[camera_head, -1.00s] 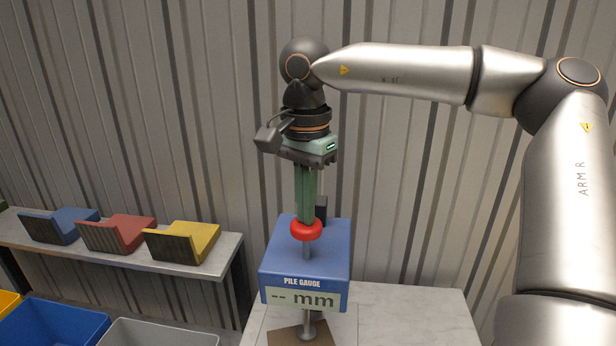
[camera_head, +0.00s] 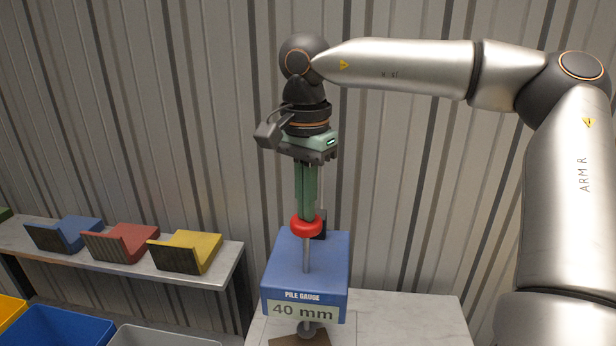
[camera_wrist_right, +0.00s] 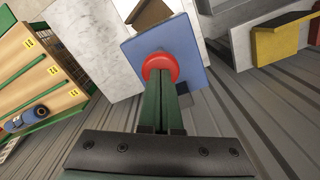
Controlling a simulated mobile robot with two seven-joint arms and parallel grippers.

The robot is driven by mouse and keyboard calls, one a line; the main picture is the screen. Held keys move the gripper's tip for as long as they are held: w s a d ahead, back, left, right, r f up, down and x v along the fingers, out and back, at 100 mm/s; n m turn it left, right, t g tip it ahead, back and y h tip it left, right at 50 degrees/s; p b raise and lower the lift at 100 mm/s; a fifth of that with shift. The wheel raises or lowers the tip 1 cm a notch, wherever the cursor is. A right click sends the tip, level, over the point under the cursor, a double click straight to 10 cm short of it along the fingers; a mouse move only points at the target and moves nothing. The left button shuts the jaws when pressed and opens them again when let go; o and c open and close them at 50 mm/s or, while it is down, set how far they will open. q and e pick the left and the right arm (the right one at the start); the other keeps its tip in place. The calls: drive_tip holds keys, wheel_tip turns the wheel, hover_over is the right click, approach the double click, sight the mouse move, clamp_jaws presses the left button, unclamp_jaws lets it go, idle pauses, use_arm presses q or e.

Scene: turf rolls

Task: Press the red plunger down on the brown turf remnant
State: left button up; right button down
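The red plunger (camera_head: 306,225) is a round red knob on a grey shaft, standing above the blue pile gauge (camera_head: 307,264). The gauge display reads 40 mm. My right gripper (camera_head: 306,214) points straight down with its green fingers together, their tips at the top of the red knob. The wrist view also shows the fingers (camera_wrist_right: 161,84) side by side at the knob (camera_wrist_right: 160,67). I cannot tell whether they still touch it. The brown turf remnant (camera_head: 290,341) lies under the gauge's round foot, partly cut off by the frame's edge. My left gripper is out of view.
The gauge stands on a pale marble-look table (camera_head: 410,318). A corrugated metal wall is close behind.

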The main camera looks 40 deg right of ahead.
wheel_tip(320, 180, up, 6)
drive_tip(key=p, duration=0.4)
drive_tip(key=shift+f, duration=0.15)
drive_tip(key=shift+r+b, duration=0.3)
drive_tip(key=shift+b, duration=0.1)
wheel_tip(320, 180, up, 5)
drive_tip(key=shift+f, duration=0.15)
